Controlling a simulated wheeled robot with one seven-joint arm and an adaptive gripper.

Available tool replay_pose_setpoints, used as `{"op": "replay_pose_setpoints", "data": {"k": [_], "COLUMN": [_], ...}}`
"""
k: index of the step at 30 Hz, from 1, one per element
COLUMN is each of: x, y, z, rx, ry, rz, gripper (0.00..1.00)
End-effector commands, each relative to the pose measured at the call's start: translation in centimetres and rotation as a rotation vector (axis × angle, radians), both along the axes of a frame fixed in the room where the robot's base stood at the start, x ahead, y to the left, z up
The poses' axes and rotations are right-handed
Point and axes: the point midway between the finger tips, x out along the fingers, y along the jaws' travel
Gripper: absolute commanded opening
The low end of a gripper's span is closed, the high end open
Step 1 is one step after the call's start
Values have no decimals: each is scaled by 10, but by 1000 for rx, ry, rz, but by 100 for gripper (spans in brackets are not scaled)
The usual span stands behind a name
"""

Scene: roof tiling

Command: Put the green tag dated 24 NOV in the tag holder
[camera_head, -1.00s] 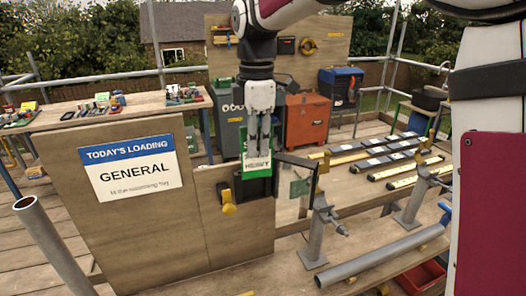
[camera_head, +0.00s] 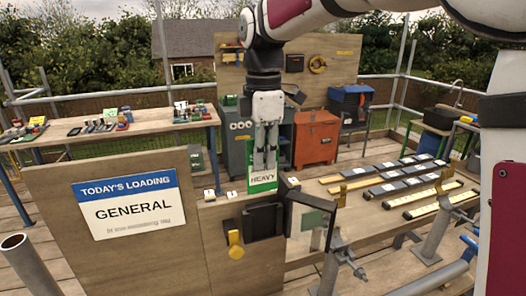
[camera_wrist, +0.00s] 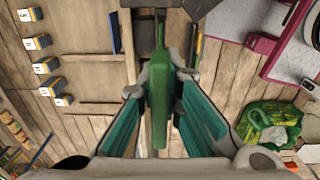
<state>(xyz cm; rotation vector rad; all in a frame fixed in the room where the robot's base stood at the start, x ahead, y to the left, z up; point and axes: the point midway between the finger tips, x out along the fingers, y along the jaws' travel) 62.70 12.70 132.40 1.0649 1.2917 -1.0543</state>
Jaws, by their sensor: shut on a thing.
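My gripper (camera_head: 265,166) is shut on a green tag (camera_head: 262,184) with a white panel that reads HEAVY. No date on it is readable. It hangs upright just above a black pocket (camera_head: 264,225), which looks like the tag holder, on the wooden board's right part. A small gap shows between the tag's lower edge and the pocket. In the wrist view, the green tag (camera_wrist: 160,95) shows edge-on between my two fingers.
A sign (camera_head: 125,203) reading TODAY'S LOADING GENERAL is on the board's left part. A yellow-handled tool (camera_head: 235,240) hangs left of the pocket. A dark bracket (camera_head: 310,205) stands right of it. Steel tubes and clamps stand at right.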

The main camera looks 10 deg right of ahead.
Motion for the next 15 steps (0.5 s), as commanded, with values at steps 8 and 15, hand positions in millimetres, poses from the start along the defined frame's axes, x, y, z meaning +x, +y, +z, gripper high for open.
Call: {"op": "replay_pose_setpoints", "data": {"k": [8,15], "x": [0,0], "y": [0,0], "z": [-13,-24], "rx": [0,0], "ry": [0,-1], "rz": [0,0], "gripper": [0,0]}}
